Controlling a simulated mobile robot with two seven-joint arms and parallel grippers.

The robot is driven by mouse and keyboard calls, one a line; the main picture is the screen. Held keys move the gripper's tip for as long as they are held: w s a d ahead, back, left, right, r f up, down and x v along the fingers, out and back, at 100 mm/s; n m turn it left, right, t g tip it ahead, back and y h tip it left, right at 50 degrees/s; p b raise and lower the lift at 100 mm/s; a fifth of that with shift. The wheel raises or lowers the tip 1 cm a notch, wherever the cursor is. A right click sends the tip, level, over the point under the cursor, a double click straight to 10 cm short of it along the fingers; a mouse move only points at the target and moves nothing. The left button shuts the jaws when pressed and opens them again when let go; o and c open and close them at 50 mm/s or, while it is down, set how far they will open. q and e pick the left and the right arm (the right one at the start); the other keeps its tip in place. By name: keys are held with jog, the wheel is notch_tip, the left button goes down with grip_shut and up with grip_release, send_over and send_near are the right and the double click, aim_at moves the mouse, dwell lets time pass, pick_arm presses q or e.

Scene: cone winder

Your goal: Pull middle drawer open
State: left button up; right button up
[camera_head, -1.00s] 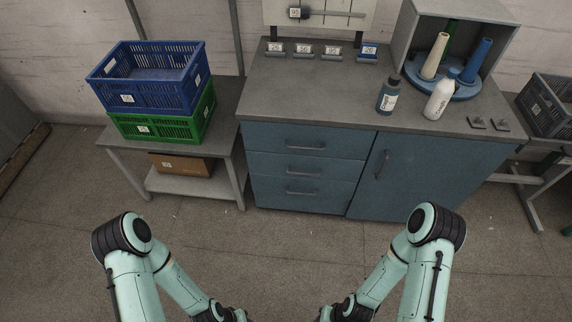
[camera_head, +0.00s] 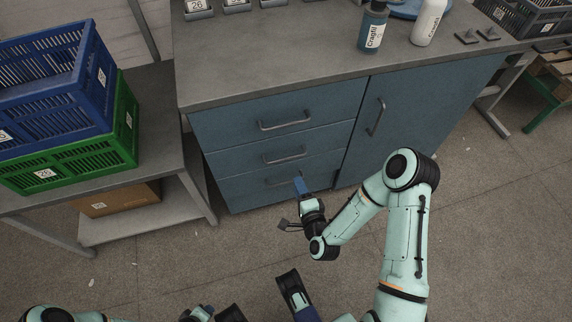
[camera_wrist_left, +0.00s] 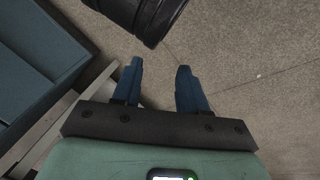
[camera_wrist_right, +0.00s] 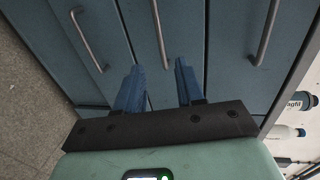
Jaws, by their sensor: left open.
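The blue cabinet has a stack of three drawers, all closed. The middle drawer (camera_head: 240,163) has a grey bar handle (camera_head: 284,158). My right gripper (camera_head: 300,185) is open in front of the drawers and overlaps the bottom drawer's handle in the head view. In the right wrist view, the middle handle (camera_wrist_right: 160,35) stands ahead of and between the open fingertips of my right gripper (camera_wrist_right: 159,75); I see no grip on it. My left gripper (camera_wrist_left: 157,75) is open and empty over the floor, with the cabinet off to the left.
The bottom drawer (camera_head: 235,190) and top drawer (camera_head: 225,125) lie close on either side. A cabinet door (camera_head: 400,120) is to the right. A side table holds a blue crate (camera_head: 60,85) on a green crate (camera_head: 75,165). Bottles (camera_head: 373,28) stand on the counter. Floor in front is open.

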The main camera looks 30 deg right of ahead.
pick_arm(q)
jog(key=shift+g, duration=0.5)
jog(key=s+f+b, duration=0.1)
jog(key=a+f+b, duration=0.1)
jog(key=f, duration=0.1)
jog(key=s+f+b, duration=0.1)
jog(key=shift+s+a+f, duration=0.2)
jog(key=shift+s+f, duration=0.1)
jog(key=shift+s, duration=0.05)
pick_arm(e)
jog(key=x, duration=1.2)
jog(key=shift+w, duration=0.35)
grip_shut()
